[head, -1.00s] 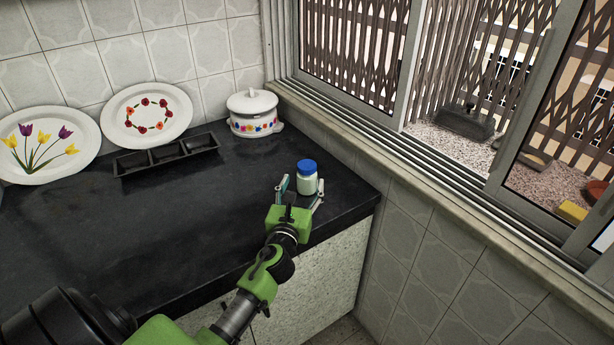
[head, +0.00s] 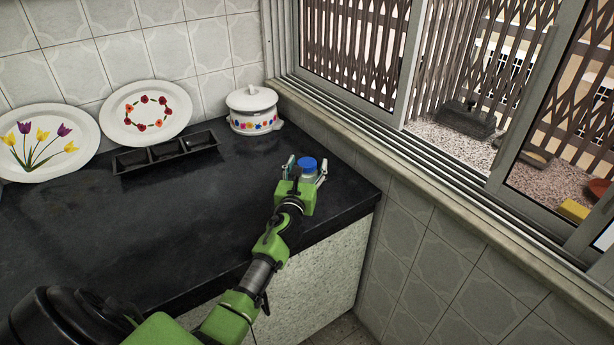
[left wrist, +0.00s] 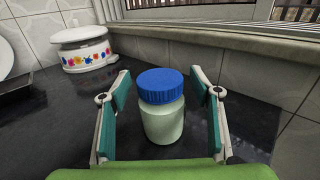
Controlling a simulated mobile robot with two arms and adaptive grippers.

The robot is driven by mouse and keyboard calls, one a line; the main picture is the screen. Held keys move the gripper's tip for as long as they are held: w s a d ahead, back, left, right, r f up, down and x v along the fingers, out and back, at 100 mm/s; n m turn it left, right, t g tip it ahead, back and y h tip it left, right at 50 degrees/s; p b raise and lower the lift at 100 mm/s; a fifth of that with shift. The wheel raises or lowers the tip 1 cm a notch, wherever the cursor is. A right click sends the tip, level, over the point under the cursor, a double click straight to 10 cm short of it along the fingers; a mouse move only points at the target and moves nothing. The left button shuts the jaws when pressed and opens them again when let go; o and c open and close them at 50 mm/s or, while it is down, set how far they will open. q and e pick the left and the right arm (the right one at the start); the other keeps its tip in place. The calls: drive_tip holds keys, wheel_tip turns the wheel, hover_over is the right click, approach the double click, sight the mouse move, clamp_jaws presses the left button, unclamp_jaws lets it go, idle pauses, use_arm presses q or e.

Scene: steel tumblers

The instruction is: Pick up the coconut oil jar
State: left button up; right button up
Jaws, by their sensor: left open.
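The coconut oil jar (head: 308,164) has a blue lid and a pale body. It stands upright on the black counter near its right end. In the left wrist view the jar (left wrist: 162,108) stands between the two fingers, with a gap on each side. My left gripper (head: 305,168) is open around it; its teal-padded fingers (left wrist: 164,92) also show in the left wrist view. In the head view the gripper hides most of the jar's body. My right gripper is not in view.
A white lidded pot with a flower band (head: 252,109) stands in the back corner. A black three-part tray (head: 168,153) and two flowered plates (head: 145,113) (head: 44,143) are along the back wall. The tiled wall and window sill (head: 400,160) bound the right side. The counter's left and middle (head: 130,220) are clear.

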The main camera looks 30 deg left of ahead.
use_arm(q)
drive_tip(key=c, duration=1.6)
drive_tip(key=shift+o, duration=0.2)
drive_tip(key=shift+r, duration=0.1)
